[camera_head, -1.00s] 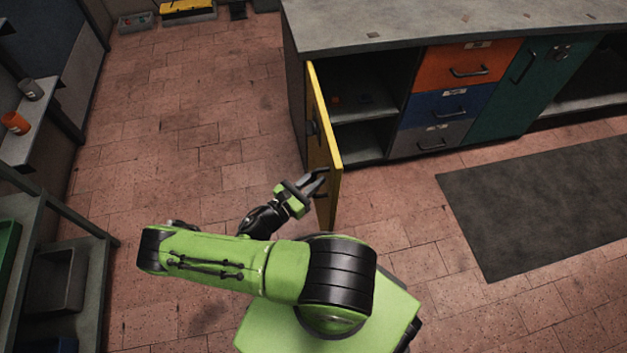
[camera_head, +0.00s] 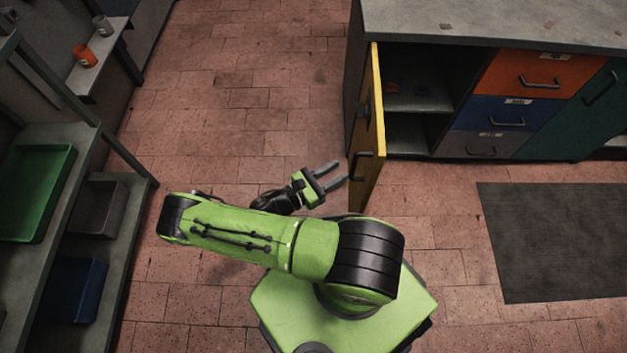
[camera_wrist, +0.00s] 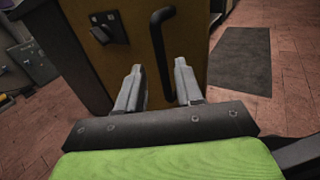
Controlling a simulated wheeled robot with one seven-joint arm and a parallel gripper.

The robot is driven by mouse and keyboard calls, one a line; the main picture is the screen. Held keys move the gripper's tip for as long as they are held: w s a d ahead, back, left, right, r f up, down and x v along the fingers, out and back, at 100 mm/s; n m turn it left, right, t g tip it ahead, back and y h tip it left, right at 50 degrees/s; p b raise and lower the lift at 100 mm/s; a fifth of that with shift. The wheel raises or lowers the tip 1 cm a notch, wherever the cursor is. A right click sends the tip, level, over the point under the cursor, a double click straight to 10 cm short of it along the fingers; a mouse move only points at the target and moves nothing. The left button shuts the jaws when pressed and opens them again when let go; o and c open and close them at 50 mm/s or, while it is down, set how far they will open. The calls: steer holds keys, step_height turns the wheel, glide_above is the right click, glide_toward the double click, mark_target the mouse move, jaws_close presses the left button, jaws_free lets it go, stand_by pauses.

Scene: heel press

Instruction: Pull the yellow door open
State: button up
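The yellow door (camera_head: 373,135) stands swung out from the left end of the cabinet, and the shelves behind it show. Its black bar handle (camera_head: 361,165) is on the door's outer face, near the free edge. My gripper (camera_head: 332,176) is open and empty, just left of the handle and apart from it. In the wrist view the two fingers (camera_wrist: 160,88) are spread and point at the door (camera_wrist: 195,45). The handle (camera_wrist: 161,50) rises upright beyond and between them. A dark latch piece (camera_wrist: 110,27) sits on the door to the left.
The grey-topped cabinet (camera_head: 500,22) has orange, blue and grey drawers and a teal door. A dark mat (camera_head: 555,240) lies on the floor at right. Shelving with a green tray (camera_head: 35,190) stands at left. The floor between is clear.

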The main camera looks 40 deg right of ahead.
steer(key=a, duration=0.9)
steer(key=shift+w, duration=0.4)
